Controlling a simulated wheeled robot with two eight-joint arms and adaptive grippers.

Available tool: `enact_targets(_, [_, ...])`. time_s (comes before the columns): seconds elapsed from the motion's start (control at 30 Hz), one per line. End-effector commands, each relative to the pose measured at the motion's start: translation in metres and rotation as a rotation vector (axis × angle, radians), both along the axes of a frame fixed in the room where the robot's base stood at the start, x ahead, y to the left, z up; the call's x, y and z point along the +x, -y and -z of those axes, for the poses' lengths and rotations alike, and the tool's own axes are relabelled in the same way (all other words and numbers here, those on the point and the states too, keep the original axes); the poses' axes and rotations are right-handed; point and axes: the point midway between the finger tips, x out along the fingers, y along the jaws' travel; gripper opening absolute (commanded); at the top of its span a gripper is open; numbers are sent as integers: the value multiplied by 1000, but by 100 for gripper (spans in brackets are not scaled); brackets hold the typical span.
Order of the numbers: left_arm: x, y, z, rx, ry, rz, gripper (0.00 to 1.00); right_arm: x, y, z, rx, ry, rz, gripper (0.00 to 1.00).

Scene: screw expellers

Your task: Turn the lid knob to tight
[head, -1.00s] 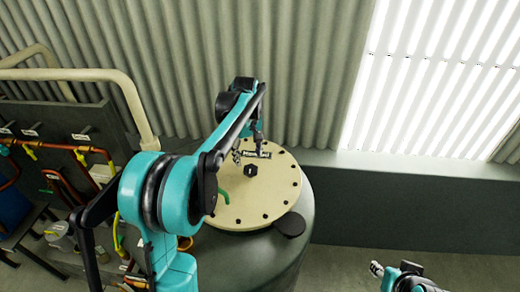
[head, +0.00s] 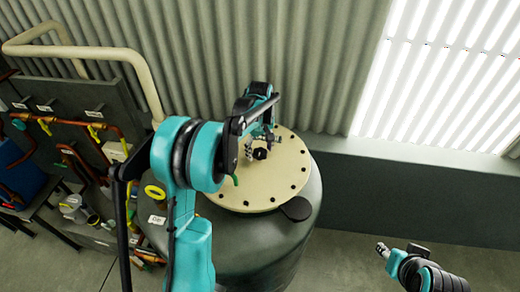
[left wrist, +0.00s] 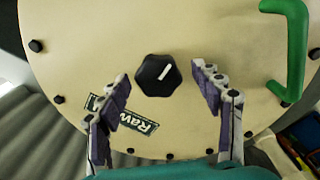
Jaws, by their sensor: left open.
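The lid knob (left wrist: 158,75) is a black lobed knob with a white line mark, at the middle of a round cream lid. In the left wrist view the white line slants up to the right. In the head view the knob (head: 260,153) shows small, just below the fingertips. My left gripper (left wrist: 162,82) is open, with one finger on each side of the knob and a gap to it on both sides; contact is not visible. My right gripper (head: 382,250) is at the lower right, away from the lid; its jaws are too small to read.
The cream lid (head: 285,182) has black bolts around its rim and tops a dark tank (head: 262,245). A green handle (left wrist: 297,60) stands on the lid. A partly covered label (left wrist: 140,122) lies near one finger. Copper pipes (head: 70,124) and valves are at left.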

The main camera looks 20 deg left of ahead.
Motion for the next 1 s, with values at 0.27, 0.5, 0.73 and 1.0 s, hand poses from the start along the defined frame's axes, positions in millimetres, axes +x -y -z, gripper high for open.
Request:
enact_targets(0.27, [0,0,0,0,0,0,15,0,0,0,0,0,0,40])
enact_targets(0.5, [0,0,0,1,1,8,16,0,0,1,0,0,0,40])
enact_targets(0.73, [0,0,1,0,0,83,16,0,0,9,0,0,0,40])
enact_targets(1.0, [0,-1,3,1,0,287,16,0,0,28,0,0,0,40])
